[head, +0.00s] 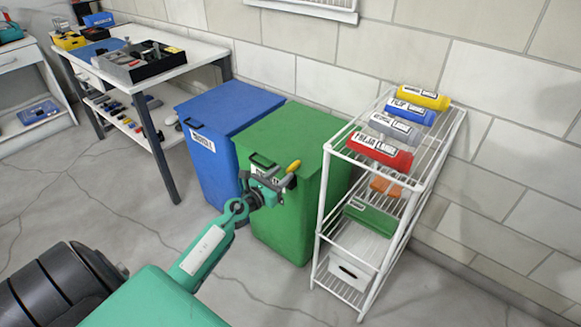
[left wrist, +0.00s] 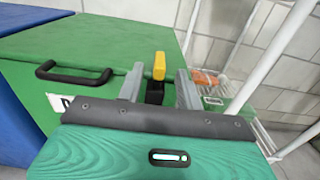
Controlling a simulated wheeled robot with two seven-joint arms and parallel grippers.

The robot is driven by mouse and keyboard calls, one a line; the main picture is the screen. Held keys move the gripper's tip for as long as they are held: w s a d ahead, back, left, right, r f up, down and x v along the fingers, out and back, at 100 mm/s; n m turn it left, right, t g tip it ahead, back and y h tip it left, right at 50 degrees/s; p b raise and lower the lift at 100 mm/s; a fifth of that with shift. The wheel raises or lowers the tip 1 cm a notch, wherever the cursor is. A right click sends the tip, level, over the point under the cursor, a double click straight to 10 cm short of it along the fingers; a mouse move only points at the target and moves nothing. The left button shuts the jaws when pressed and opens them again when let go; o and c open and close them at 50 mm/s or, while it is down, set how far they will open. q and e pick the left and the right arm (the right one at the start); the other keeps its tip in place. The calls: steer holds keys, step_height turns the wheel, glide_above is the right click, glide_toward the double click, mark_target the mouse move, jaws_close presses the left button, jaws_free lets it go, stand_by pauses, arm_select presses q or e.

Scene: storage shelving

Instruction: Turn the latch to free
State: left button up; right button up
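The latch (head: 293,166) is a yellow handle on a black mount at the upper front of the green bin (head: 302,133). In the left wrist view the yellow latch (left wrist: 159,66) stands upright between the two grey fingers of my left gripper (left wrist: 160,80). A gap shows between the latch and each finger. In the head view my left gripper (head: 282,179) is at the front of the green bin, right by the latch, and partly covers its base and the white label. My right gripper is not in view.
A blue bin (head: 215,120) stands to the left of the green one. A white wire shelf (head: 335,150) with several coloured bottles on top stands close on the right. The green bin's black lid handle (left wrist: 75,74) lies left of my fingers. A workbench (head: 190,55) is farther back left.

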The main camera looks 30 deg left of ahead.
mark_target(287, 170)
arm_select(q)
steer(key=shift+w+d, duration=0.2)
steer(key=shift+w, duration=2.3)
jaws_close()
